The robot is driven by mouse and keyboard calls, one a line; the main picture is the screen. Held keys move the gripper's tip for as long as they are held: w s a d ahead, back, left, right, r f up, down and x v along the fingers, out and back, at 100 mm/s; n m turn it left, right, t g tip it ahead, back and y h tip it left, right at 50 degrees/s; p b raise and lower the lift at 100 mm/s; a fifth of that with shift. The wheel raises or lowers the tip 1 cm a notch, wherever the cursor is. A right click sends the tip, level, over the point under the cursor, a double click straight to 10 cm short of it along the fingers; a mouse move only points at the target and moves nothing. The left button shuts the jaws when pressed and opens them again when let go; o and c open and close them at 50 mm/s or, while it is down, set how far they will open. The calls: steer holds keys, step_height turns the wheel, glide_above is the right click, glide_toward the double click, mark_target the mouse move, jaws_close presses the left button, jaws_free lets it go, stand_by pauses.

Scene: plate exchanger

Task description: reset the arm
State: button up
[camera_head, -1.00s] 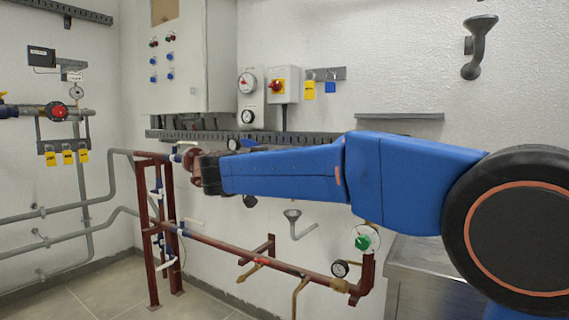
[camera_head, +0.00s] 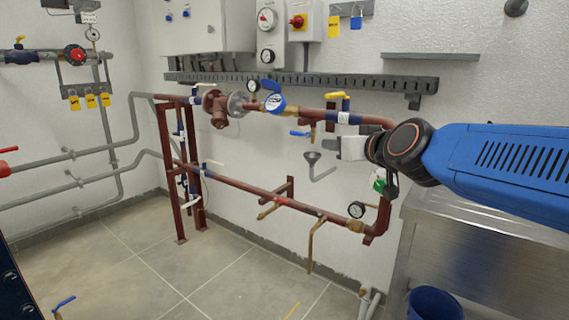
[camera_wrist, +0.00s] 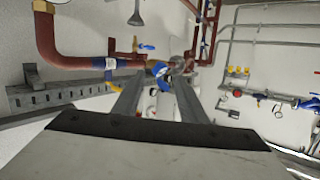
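My blue arm (camera_head: 500,165) reaches in from the right edge in the head view. My gripper (camera_head: 345,148) shows small and pale at its end, pointing left in front of the wall and close to the upper red pipe. In the wrist view, the two grey fingers of my gripper (camera_wrist: 159,78) stand apart. I see nothing held between them. A blue-and-white gauge (camera_wrist: 160,70) shows beyond the fingertips. Whether the gripper touches the pipework cannot be told.
Red pipework (camera_head: 270,197) with valves and gauges runs along the wall. A steel counter (camera_head: 480,245) stands at the right below my arm, with a blue bucket (camera_head: 434,304) in front. The tiled floor (camera_head: 220,260) at centre left is mostly clear.

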steer(key=s+d+f+m+g+h, duration=0.1)
steer(key=s+d+f+g, duration=0.4)
steer(key=s+f, duration=0.9)
steer(key=s+d+f+m+g+h, duration=0.2)
steer(key=s+d+f+g+h, duration=0.1)
steer(key=s+d+f, duration=0.7)
steer(key=s+f+g, duration=0.1)
steer(key=s+f, duration=0.3)
steer(key=s, duration=0.1)
steer(key=shift+d+g+h, duration=0.15)
steer(key=shift+g+h, duration=0.25)
steer(key=shift+c, duration=0.3)
steer(key=shift+r, duration=0.1)
steer(key=shift+c, duration=0.5)
steer(key=m+t+y, duration=0.3)
steer(key=m+t, duration=1)
steer(key=m, duration=0.3)
glide_toward(336, 96)
steer(key=w, duration=0.4)
steer(key=w+a, duration=0.1)
steer(key=w, duration=0.7)
steer(key=shift+a, duration=0.4)
